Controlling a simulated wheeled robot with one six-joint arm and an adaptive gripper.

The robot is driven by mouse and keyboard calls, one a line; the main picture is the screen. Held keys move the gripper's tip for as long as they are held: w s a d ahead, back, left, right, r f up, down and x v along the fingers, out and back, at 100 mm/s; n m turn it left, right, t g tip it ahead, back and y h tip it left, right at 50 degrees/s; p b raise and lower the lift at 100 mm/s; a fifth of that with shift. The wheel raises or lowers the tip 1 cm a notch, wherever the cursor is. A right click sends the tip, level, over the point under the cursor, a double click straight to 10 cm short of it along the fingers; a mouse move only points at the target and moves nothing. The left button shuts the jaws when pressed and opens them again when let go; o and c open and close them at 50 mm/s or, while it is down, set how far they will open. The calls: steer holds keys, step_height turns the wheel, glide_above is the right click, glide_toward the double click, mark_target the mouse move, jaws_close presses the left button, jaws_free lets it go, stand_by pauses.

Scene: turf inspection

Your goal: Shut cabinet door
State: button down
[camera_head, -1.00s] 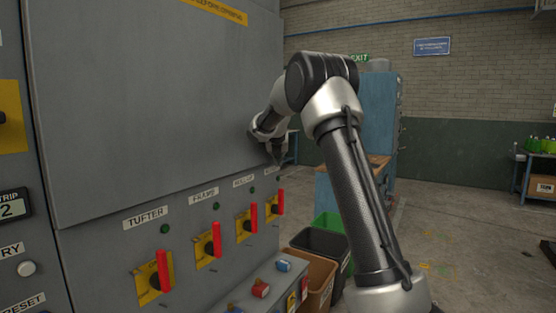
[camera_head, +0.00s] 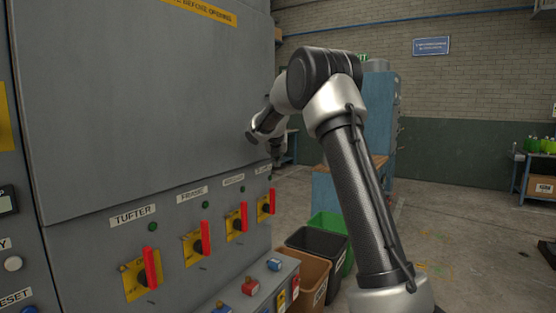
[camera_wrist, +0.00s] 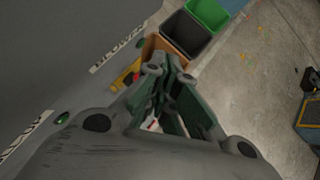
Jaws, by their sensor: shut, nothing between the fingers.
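The cabinet door (camera_head: 140,105) is a large flat grey panel filling the left of the head view, with a yellow warning label near its top. Its lower edge runs just above a row of switches. It looks flush or nearly flush with the cabinet; I cannot tell if a gap remains. My gripper (camera_wrist: 167,75) is shut and empty, pointing down in the wrist view. In the head view it hangs by the door's right edge, partly hidden by my wrist. Whether it touches the door is unclear.
Red-handled rotary switches (camera_head: 197,243) on yellow plates line the cabinet below the door. Black (camera_head: 318,250), brown and green bins stand on the floor to the right. A blue cabinet (camera_head: 380,115) stands behind my arm. Floor at right is open.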

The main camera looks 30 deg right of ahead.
steer(key=s+d+r, duration=0.3)
steer(key=s+r, duration=0.3)
steer(key=r, duration=0.1)
steer(key=shift+d, duration=0.4)
